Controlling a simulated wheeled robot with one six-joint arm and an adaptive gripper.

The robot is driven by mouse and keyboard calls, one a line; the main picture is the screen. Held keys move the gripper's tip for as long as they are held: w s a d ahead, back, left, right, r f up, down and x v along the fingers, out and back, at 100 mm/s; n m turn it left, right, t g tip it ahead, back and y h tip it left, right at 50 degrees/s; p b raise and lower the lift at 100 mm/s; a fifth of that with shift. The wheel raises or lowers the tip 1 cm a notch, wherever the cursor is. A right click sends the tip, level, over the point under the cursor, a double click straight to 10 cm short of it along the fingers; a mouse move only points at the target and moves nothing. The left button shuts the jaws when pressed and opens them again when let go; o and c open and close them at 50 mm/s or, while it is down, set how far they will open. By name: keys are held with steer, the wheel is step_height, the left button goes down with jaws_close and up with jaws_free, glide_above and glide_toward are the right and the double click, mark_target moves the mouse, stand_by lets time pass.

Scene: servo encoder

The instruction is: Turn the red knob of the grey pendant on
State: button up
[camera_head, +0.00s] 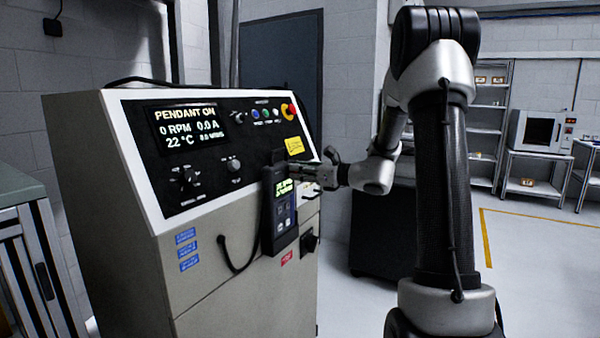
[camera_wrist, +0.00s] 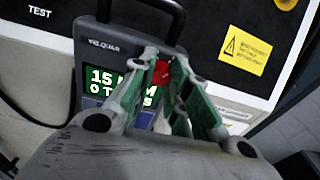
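The grey pendant (camera_head: 281,212) hangs upright on the front of the console with its screen lit. In the wrist view the pendant (camera_wrist: 108,42) shows a lit screen (camera_wrist: 104,82) with "15" and partly covered text. Its red knob (camera_wrist: 161,73) shows between my fingertips, partly covered by them. My gripper (camera_head: 301,171) reaches in from the right at the pendant's upper part. In the wrist view my gripper (camera_wrist: 163,62) has one finger on each side of the knob, seemingly closed on it. The exact contact is hard to see.
The console's display (camera_head: 187,129) reads "PENDANT ON", "0 RPM" and "0.0 A". A black cable (camera_head: 229,257) loops left of the pendant. Open floor lies to the right.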

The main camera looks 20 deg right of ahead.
steer(key=o, duration=0.5)
steer(key=f+v, duration=0.1)
steer(key=v, duration=1.1)
steer(key=shift+r, duration=0.45)
